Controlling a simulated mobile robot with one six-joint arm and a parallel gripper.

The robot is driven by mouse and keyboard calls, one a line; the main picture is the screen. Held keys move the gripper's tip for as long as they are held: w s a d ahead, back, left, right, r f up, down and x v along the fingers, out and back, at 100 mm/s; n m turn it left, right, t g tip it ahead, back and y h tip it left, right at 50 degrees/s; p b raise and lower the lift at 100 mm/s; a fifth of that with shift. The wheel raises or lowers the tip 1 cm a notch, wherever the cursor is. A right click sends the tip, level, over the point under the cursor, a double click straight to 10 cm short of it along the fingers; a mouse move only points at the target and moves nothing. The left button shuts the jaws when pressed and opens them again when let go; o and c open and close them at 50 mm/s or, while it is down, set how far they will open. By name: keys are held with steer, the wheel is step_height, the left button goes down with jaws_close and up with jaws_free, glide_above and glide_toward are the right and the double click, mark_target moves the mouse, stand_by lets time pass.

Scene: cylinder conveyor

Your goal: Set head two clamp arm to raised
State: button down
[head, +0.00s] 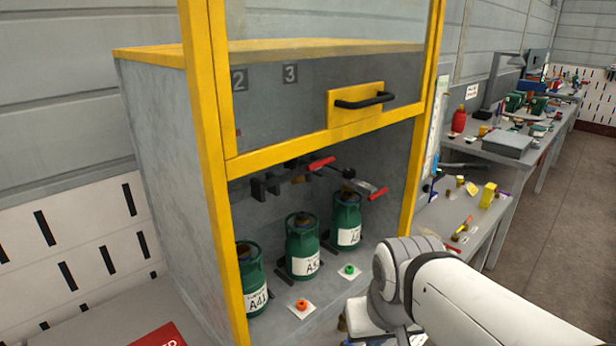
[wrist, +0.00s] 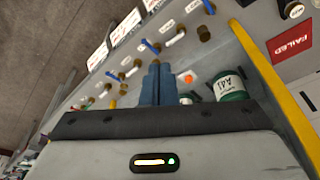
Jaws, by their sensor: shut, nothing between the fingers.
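The yellow-framed cabinet (head: 170,150) has number plates 2 (head: 239,80) and 3 (head: 290,74) showing. Inside, under the sash, one red clamp handle (head: 320,163) is above the middle green cylinder (head: 302,247). It appears to belong to head two, but I cannot be sure. Another red handle (head: 378,194) is farther right, near the right cylinder (head: 346,218), and sits lower. My gripper's blue fingers (wrist: 157,70) are together and empty in the wrist view. In the head view my wrist is at the lower right, outside the cabinet opening; the fingertips are not clear there.
The left cylinder (head: 250,278) is partly behind the yellow post. An orange button (head: 301,304) and a green button (head: 349,270) are on the cabinet floor. The sash handle (head: 365,101) is above the opening. A side bench (head: 462,212) with small items stands right.

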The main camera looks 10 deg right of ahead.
steer(key=w+a+m+y+b, duration=0.4)
steer(key=w+a+m+y, duration=0.4)
steer(key=m, duration=0.5)
steer(key=w+d+r+m+t+y+b, duration=0.1)
steer(key=w+d+r+m+t, duration=0.3)
steer(key=w+d+m+t, duration=0.35)
steer(key=w+d+r+m+t+y+b, duration=0.2)
steer(key=w+d+r+m+t, duration=0.2)
steer(key=w+m, duration=0.5)
steer(key=w+a+r+n+p, duration=0.1)
steer(key=w+a+r+p, duration=0.1)
steer(key=w+a, duration=0.5)
steer(key=w+p, duration=0.1)
steer(key=w, duration=0.2)
steer(key=shift+w+r+p, duration=0.35)
steer(key=shift+w, duration=0.05)
